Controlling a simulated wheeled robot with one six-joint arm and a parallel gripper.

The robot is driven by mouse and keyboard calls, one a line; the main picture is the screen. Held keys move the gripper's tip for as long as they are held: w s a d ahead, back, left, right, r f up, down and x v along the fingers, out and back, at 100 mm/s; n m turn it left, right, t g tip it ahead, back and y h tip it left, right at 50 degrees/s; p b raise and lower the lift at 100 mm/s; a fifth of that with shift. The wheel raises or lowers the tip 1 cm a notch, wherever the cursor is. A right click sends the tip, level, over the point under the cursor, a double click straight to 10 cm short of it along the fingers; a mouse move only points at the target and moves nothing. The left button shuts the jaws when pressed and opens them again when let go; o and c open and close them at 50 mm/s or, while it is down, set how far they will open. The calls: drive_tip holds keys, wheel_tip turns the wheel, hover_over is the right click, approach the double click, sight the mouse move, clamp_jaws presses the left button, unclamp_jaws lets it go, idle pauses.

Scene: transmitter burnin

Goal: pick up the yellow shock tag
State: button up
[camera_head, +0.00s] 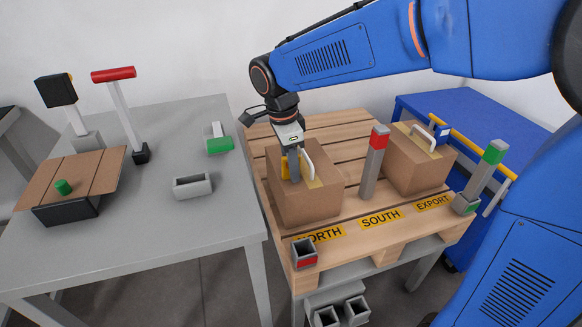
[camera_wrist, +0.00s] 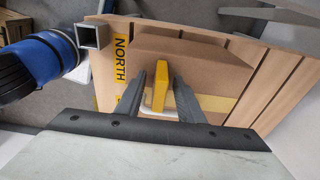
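The yellow shock tag (camera_head: 285,168) stands upright on top of the left cardboard box (camera_head: 307,205), beside the box's white handle (camera_head: 309,164). In the wrist view the tag (camera_wrist: 159,88) shows between the two grey fingers of my gripper (camera_wrist: 171,76). The tag lies close to the left finger, and a narrow gap shows on the right finger's side. In the head view my gripper (camera_head: 294,178) points down at the box top, right at the tag. The fingers look open around the tag. The handle is partly hidden behind the fingers in the wrist view.
The box stands on a wooden pallet (camera_head: 355,205) labelled NORTH, SOUTH and EXPORT. A red-topped post (camera_head: 374,162) and a second box (camera_head: 418,165) stand to the right. A grey bracket with red (camera_head: 304,254) sits at the pallet's front corner. The grey table (camera_head: 150,240) is left.

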clamp_jaws()
